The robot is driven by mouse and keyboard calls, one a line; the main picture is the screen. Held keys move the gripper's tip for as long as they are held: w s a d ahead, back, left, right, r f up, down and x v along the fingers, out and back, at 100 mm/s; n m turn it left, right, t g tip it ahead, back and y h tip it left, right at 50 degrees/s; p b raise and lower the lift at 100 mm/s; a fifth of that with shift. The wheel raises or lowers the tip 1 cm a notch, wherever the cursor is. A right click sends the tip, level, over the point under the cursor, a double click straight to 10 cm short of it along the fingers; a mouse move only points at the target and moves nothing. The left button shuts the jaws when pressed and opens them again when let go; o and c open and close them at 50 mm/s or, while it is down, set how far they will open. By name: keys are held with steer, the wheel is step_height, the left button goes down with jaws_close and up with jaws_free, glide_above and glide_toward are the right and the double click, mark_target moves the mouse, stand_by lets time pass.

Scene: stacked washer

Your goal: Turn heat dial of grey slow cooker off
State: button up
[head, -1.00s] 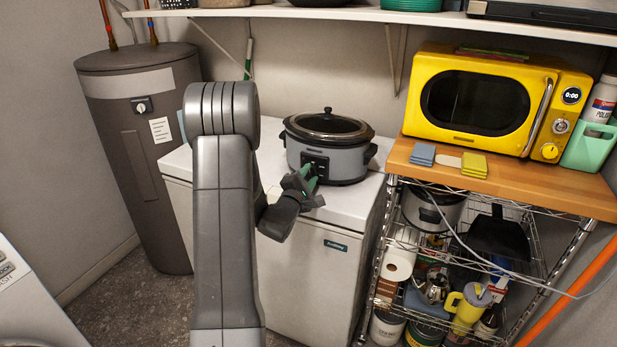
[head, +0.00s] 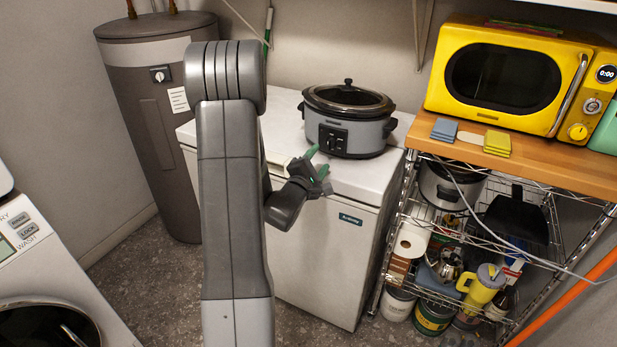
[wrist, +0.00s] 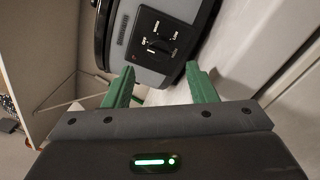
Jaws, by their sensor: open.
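The grey slow cooker (head: 365,135) with a dark glass lid stands on the white chest freezer. Its black front panel carries the heat dial (head: 332,142). In the wrist view the heat dial (wrist: 158,44) shows close up with labels around it; its exact setting is too small to read surely. My gripper (head: 318,162) is in front of and slightly below the panel, apart from it. In the wrist view my gripper (wrist: 160,85) has its two green fingers spread wide with nothing between them, and the dial lies beyond the fingertips.
The white freezer top (head: 285,135) is clear beside the cooker. At right, a wire shelf with a wooden top (head: 545,160) holds a yellow microwave (head: 510,80). A water heater (head: 150,120) stands at back left, and a washer (head: 40,270) at lower left.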

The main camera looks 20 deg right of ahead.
mark_target(328, 147)
steer(key=v, duration=0.7)
steer(key=shift+s+a+b, duration=0.25)
steer(key=shift+b, duration=0.15)
steer(key=p+x, duration=0.2)
steer(key=x, duration=1.2)
steer(key=shift+w, duration=0.1)
